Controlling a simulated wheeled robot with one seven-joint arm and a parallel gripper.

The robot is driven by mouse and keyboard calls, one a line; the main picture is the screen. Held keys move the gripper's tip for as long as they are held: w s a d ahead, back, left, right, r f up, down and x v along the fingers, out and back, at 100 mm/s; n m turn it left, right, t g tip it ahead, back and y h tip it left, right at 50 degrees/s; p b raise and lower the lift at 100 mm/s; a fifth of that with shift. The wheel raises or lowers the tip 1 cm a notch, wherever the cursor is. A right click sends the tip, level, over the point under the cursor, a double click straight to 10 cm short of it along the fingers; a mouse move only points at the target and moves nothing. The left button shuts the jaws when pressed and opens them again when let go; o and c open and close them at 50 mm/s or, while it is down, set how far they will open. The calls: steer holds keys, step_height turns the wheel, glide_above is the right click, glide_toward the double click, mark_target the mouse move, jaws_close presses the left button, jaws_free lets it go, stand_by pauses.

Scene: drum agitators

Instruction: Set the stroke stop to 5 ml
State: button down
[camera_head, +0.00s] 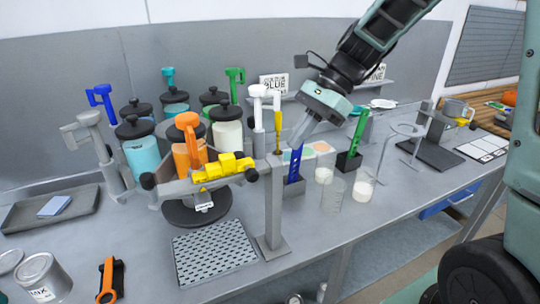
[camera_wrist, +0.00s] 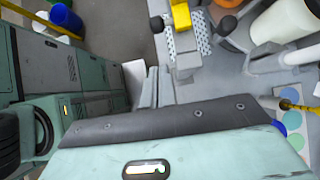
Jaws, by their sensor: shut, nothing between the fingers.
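The drum agitator stands at the left centre with an orange-handled pump (camera_head: 188,135) at its front. Yellow stepped blocks (camera_head: 224,167), which look like the stroke stop, sit on a grey horizontal bar with black knobs at its ends; any scale marks are too small to read. A yellow part (camera_wrist: 181,16) also shows at the top of the wrist view. My gripper (camera_head: 295,145) is right of the bar and above the bench, pointing down and left, shut and empty. In the wrist view its fingers (camera_wrist: 158,72) lie together, apart from the yellow part.
A grey post (camera_head: 274,205) stands between the yellow blocks and my gripper. A white-handled pump (camera_head: 259,105), a blue tool (camera_head: 294,165) and a green tool (camera_head: 355,135) in holders are close by. Clear beakers (camera_head: 333,195) stand to the right. A perforated tray (camera_head: 215,252) lies in front.

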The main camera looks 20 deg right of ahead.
mark_target(258, 177)
steer(key=a+f+p, duration=0.2)
steer(key=a+f, duration=0.2)
steer(key=a, duration=0.2)
steer(key=shift+a+f, duration=0.15)
steer(key=a, duration=0.6)
steer(key=shift+a+p, duration=0.4)
